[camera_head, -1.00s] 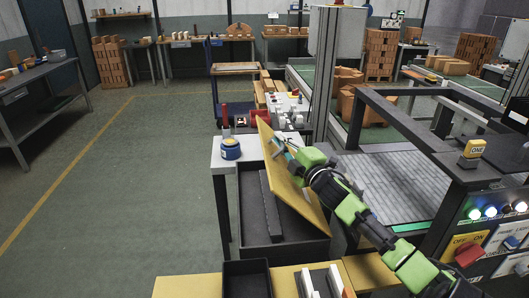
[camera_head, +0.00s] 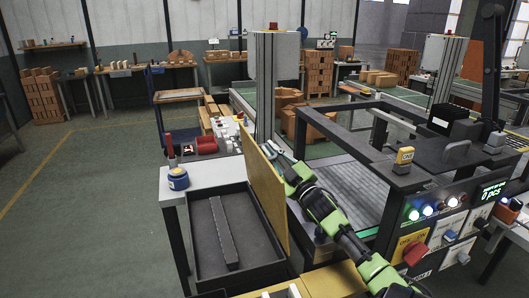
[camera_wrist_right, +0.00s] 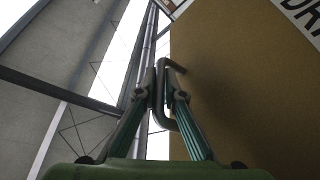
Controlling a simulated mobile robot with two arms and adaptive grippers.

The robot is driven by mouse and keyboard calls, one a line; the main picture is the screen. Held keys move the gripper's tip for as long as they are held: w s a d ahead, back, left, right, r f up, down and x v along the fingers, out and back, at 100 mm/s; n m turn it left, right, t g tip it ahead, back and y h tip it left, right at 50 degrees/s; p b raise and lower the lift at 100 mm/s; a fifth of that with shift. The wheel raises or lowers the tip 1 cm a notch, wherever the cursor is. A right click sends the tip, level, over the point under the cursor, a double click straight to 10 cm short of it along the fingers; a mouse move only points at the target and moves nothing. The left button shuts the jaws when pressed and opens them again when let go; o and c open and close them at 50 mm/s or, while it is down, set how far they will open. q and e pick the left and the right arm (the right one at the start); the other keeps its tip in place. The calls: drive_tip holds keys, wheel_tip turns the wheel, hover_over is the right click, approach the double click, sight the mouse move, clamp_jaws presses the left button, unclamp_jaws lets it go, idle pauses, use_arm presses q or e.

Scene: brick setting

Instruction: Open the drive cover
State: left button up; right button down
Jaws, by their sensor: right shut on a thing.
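The drive cover (camera_head: 262,190) is a yellow panel standing nearly upright along the right side of a dark open box (camera_head: 205,250). A long grey bar (camera_head: 224,232) lies in the box. My right gripper (camera_head: 277,151) is at the cover's upper right side, partly hidden by the arm's angle. In the right wrist view, its teal fingers (camera_wrist_right: 163,97) are shut on a bent metal handle (camera_wrist_right: 161,122) on the cover's brown-yellow face (camera_wrist_right: 235,100). Part of a printed label shows at the upper right. My left gripper is not in view.
A blue tin (camera_head: 178,180) stands on the white bench top (camera_head: 200,176) left of the cover. A grey post (camera_head: 264,90) rises behind the cover. A dark frame (camera_head: 345,145) and a control panel (camera_head: 440,220) with lit buttons stand right. The floor at left is clear.

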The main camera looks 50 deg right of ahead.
drive_tip(key=shift+d, duration=0.15)
drive_tip(key=c, duration=2.1)
unclamp_jaws()
drive_tip(key=shift+c, duration=0.2)
drive_tip(key=shift+s+f, duration=0.15)
drive_tip(key=v, duration=1.1)
drive_tip(key=shift+s, duration=0.4)
drive_tip(key=shift+f, duration=0.15)
